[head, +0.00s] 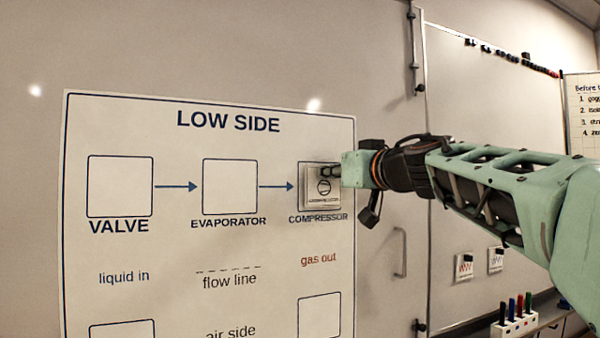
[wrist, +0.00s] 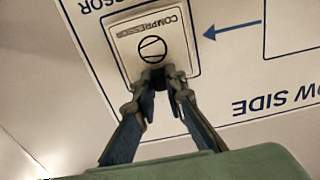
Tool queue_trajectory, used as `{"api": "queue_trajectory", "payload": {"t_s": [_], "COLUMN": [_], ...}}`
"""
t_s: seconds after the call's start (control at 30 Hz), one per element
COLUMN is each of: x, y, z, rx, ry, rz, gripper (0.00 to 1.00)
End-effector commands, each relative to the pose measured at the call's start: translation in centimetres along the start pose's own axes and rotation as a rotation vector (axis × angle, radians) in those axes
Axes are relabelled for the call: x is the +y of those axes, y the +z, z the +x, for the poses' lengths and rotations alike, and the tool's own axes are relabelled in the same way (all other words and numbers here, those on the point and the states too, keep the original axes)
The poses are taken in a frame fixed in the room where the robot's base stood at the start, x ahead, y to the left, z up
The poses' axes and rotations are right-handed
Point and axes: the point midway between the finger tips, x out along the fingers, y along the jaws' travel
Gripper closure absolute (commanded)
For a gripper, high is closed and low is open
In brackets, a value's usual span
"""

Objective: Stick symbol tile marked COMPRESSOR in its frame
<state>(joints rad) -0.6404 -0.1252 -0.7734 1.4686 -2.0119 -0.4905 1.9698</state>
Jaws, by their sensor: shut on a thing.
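The COMPRESSOR tile (head: 323,187) is a pale square with a round symbol and lettering. It lies over the COMPRESSOR frame (head: 302,206) on the LOW SIDE chart, inside the frame's outline as far as I can see. In the wrist view the tile (wrist: 155,40) sits within the printed frame (wrist: 199,55) and looks flat or nearly flat on the chart. I cannot tell whether it touches the surface. My gripper (head: 332,171) is at the tile, its fingers shut on the tile's near edge; the fingers (wrist: 158,76) show in the wrist view too.
The chart (head: 218,124) also has empty VALVE (head: 120,186) and EVAPORATOR (head: 229,186) frames. Two more tiles (head: 463,266) (head: 496,259) hang on the panel at the lower right. A marker holder (head: 514,325) stands below them. A door handle (head: 400,252) sticks out right of the chart.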

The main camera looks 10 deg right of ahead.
Motion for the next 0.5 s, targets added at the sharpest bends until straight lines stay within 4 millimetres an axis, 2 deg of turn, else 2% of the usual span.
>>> {"api": "queue_trajectory", "payload": {"t_s": [0.5], "x": [0.0], "y": [-0.06], "z": [0.64], "rx": [0.0], "ry": [0.0], "rz": [0.001], "gripper": [1.0]}}
